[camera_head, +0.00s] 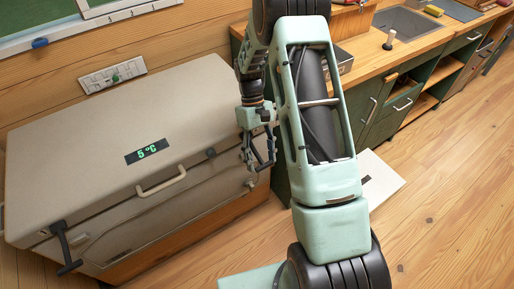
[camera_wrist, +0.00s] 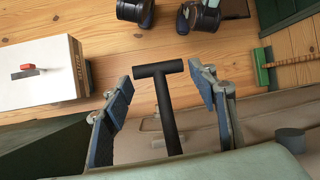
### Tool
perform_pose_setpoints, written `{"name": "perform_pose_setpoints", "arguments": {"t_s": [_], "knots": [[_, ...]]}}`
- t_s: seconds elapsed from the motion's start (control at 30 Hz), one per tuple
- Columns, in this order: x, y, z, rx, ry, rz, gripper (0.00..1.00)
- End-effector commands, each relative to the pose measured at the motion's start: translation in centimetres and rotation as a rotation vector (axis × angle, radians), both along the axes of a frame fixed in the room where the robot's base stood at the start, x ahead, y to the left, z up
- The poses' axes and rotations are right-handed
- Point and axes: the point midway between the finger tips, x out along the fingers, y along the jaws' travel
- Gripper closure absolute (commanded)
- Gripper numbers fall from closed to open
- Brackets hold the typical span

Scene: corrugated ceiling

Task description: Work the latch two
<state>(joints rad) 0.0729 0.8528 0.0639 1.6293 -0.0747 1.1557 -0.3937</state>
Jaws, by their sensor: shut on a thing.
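The grey chest (camera_head: 110,140) with a green 5 °C display stands at the left. A black T-shaped latch (camera_head: 65,250) hangs at its front left corner. My gripper (camera_head: 262,158) is at the chest's front right edge. In the wrist view, my gripper (camera_wrist: 160,90) is shut on a second black T-shaped latch (camera_wrist: 167,110), with the fingers at the two ends of its crossbar. The stem runs down between the fingers toward the chest. In the head view, this latch is largely hidden by my gripper.
A pale handle (camera_head: 161,183) is on the chest front, left of my gripper. A white box (camera_head: 382,180) lies on the floor at right, and shows in the wrist view (camera_wrist: 40,85). A wooden counter (camera_head: 385,52) with green cabinets runs along the back right. Open floor lies at lower right.

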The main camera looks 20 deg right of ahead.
Motion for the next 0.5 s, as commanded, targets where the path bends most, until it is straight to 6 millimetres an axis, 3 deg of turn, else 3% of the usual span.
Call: {"name": "perform_pose_setpoints", "arguments": {"t_s": [0.07, 0.5], "knots": [[-0.3, 0.0, 0.7, -0.022, 0.065, 0.0, 0.9], [-0.7, -0.2, 3.4, -0.02, 0.059, -0.002, 0.9]]}}
